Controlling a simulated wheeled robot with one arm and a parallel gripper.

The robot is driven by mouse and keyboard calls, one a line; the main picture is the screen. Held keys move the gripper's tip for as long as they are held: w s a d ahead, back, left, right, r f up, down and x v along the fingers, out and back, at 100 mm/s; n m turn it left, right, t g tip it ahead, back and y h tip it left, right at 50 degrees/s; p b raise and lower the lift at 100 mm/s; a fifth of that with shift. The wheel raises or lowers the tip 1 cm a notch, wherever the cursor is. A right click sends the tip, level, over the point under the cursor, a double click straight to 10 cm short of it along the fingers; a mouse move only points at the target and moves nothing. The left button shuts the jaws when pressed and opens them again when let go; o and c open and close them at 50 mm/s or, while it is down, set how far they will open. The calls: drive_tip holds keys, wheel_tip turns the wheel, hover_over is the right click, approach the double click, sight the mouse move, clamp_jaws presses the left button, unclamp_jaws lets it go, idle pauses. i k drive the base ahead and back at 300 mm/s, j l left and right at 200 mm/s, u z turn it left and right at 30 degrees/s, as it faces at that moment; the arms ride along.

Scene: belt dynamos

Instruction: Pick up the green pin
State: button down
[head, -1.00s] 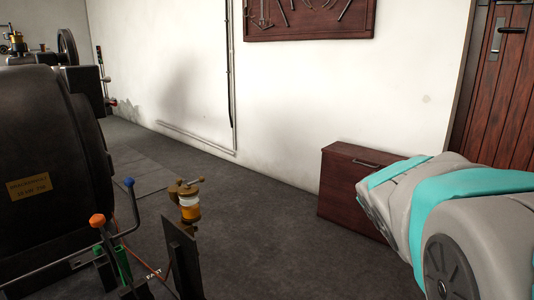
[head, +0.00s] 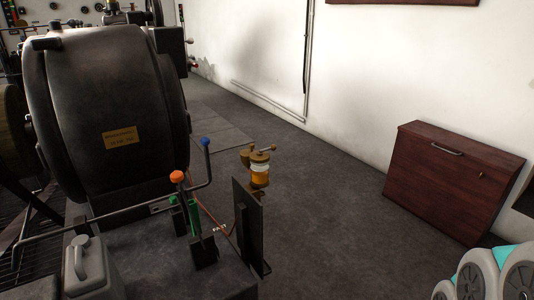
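A narrow green piece (head: 193,217), which looks like the green pin, stands upright among the levers at the front of the dark machine. It is small here and its lower end is partly hidden by a dark metal part. An orange-knobbed lever (head: 176,177) and a blue-knobbed lever (head: 206,143) rise close around it. My gripper is out of view; only grey and teal links of my arm show at the lower right, well apart from the green piece.
The big dark dynamo (head: 105,120) fills the left. A dark upright plate (head: 247,222) with a brass and amber oiler (head: 260,172) stands right of the levers. A grey can (head: 88,265) is at front left. Open floor (head: 340,245) lies before a wooden cabinet (head: 450,180).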

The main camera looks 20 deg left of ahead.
sight(172, 199)
drive_tip(key=u, duration=1.6)
drive_tip(key=i+j+z, duration=0.1)
drive_tip(key=i+z, duration=0.3)
drive_tip(key=i, duration=0.15)
drive_tip(key=i+j+z, duration=0.25)
drive_tip(key=i+z, duration=0.15)
drive_tip(key=i, duration=0.2)
